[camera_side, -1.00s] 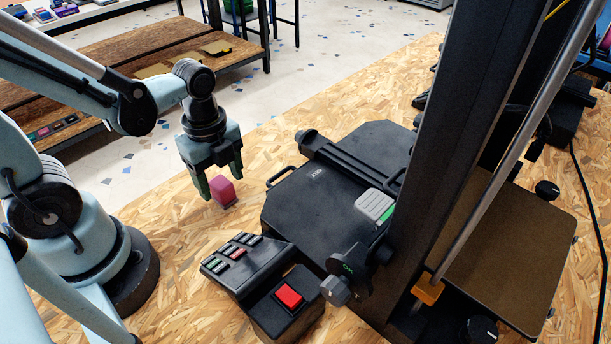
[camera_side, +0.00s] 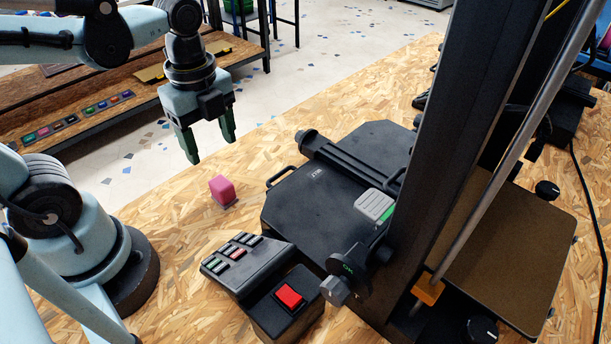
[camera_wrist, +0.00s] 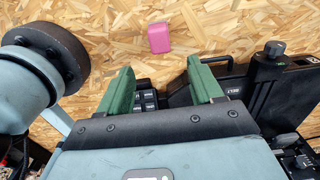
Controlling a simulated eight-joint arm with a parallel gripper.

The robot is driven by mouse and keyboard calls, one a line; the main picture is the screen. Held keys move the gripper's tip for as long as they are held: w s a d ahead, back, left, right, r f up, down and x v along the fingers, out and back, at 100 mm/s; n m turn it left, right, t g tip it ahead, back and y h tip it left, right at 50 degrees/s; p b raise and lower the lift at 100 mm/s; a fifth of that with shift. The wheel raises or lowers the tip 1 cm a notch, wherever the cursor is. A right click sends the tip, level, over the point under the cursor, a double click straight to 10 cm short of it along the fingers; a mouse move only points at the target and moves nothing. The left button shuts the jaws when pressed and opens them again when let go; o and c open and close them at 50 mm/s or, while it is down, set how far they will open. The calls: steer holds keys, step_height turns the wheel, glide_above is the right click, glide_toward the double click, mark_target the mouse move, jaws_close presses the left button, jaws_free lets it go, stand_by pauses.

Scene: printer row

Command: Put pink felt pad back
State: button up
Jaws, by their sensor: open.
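The pink felt pad (camera_side: 222,190) is a small rounded pink block on the wood-chip board table, left of the black printer bed. It stands alone and nothing touches it. It also shows in the wrist view (camera_wrist: 159,37), beyond the fingertips on bare board. My gripper (camera_side: 207,149) has green fingers that point down. It is open and empty, in the air above and a little to the left of the pad. In the wrist view my gripper (camera_wrist: 164,83) has its two green fingers wide apart with nothing between them.
The black printer bed (camera_side: 310,200) and its tall dark column (camera_side: 440,130) stand to the right. A button panel (camera_side: 240,262) and a red button (camera_side: 289,296) sit in front. Several coloured pads (camera_side: 85,112) lie on a low wooden shelf at the back left.

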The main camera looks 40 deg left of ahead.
steer(key=w+n+t, duration=0.1)
steer(key=n+t, duration=0.1)
steer(key=n, duration=0.4)
steer(key=w+r+n+t, duration=0.1)
steer(key=w+n+t, duration=0.1)
steer(key=n, duration=0.4)
steer(key=w+n+t, duration=0.2)
steer(key=n+t, duration=0.1)
steer(key=n, duration=0.3)
steer(key=shift+w+d+r, duration=0.1)
steer(key=shift+w+r, duration=0.05)
steer(key=shift+r, duration=0.05)
